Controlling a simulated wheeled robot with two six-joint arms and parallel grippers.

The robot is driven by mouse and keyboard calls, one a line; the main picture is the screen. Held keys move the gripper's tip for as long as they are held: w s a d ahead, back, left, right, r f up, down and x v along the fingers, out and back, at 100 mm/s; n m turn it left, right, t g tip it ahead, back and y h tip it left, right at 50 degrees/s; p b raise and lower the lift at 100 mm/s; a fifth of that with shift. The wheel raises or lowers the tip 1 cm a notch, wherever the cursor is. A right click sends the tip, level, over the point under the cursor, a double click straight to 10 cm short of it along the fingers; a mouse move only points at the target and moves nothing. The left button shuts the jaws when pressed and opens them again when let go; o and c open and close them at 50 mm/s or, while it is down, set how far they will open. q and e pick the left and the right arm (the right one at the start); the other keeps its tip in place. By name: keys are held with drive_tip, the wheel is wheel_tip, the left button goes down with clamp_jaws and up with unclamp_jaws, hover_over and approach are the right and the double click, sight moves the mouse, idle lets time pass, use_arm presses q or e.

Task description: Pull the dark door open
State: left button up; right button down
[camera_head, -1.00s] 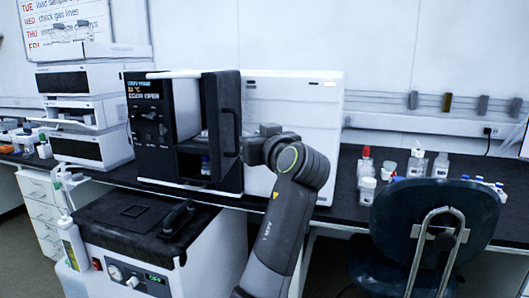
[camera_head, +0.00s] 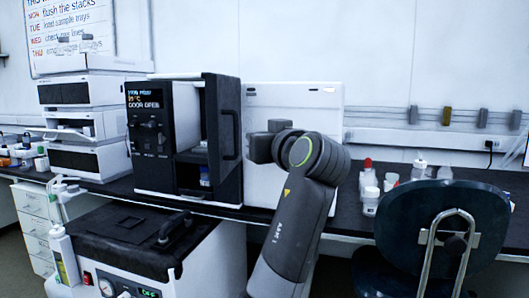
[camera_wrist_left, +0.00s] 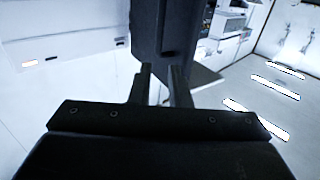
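The dark door (camera_head: 223,125) belongs to the black and white instrument (camera_head: 150,140) on the bench. It stands open, swung outward, with its loop handle (camera_head: 231,135) on the right side. The instrument's display seems to read "DOOR OPEN". My left gripper (camera_head: 250,148) is just right of the door, in front of a white box, seemingly apart from the handle. In the left wrist view, its two fingers (camera_wrist_left: 160,70) are apart with nothing seen between them. The dark door (camera_wrist_left: 158,30) rises just beyond them. My right gripper is out of view.
The white box (camera_head: 300,105) stands right of the instrument. Bottles (camera_head: 369,185) stand on the bench further right, behind a dark chair (camera_head: 430,220). A black-topped unit (camera_head: 125,238) stands on the floor in front. White stacked modules (camera_head: 85,120) are at the left.

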use_arm(q)
drive_tip(key=shift+s+d+b, duration=0.3)
drive_tip(key=shift+s+b, duration=0.35)
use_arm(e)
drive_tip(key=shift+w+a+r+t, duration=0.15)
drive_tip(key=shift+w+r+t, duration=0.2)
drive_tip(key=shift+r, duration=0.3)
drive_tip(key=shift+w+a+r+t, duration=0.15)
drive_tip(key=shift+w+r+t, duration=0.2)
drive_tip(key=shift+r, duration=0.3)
